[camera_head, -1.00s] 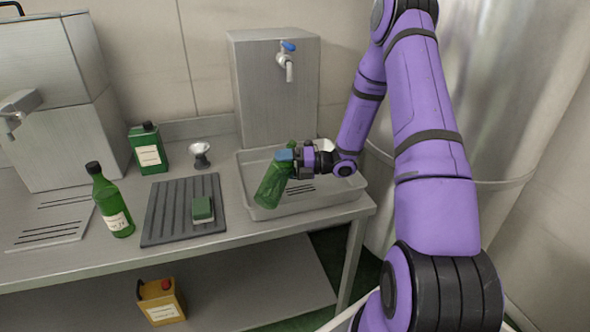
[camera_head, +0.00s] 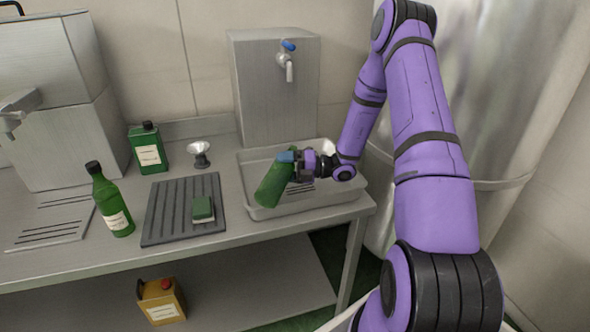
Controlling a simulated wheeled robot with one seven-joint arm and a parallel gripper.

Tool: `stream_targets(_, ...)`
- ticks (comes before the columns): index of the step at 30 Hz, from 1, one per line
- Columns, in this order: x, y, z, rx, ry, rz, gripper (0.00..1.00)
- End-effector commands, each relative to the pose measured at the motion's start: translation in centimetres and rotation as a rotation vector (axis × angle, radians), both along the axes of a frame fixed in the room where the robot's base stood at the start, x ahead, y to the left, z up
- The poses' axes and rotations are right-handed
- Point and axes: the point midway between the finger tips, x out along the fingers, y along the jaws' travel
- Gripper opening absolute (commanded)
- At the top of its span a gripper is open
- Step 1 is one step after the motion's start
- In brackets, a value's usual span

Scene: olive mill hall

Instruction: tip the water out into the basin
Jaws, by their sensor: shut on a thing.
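My gripper (camera_head: 290,160) is shut on a green bottle (camera_head: 274,184) over the left part of the basin. The bottle is tilted, with one end toward the lower left and the other toward the upper right at the fingers. The basin (camera_head: 340,196) is a shallow grey metal tray on the counter below the tap. I cannot make out any water in the bottle, or a stream from it. The gripper and bottle hide part of the basin floor.
A tap (camera_head: 286,62) on a steel tank (camera_head: 258,105) stands behind the basin.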

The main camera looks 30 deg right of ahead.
Motion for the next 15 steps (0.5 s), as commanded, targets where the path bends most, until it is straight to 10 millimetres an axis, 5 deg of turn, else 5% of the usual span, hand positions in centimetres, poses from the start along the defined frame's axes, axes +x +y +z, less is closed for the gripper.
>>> stream_targets(15, 0.04, -0.05, -0.71, 0.056, 0.042, 0.000, 0.21)
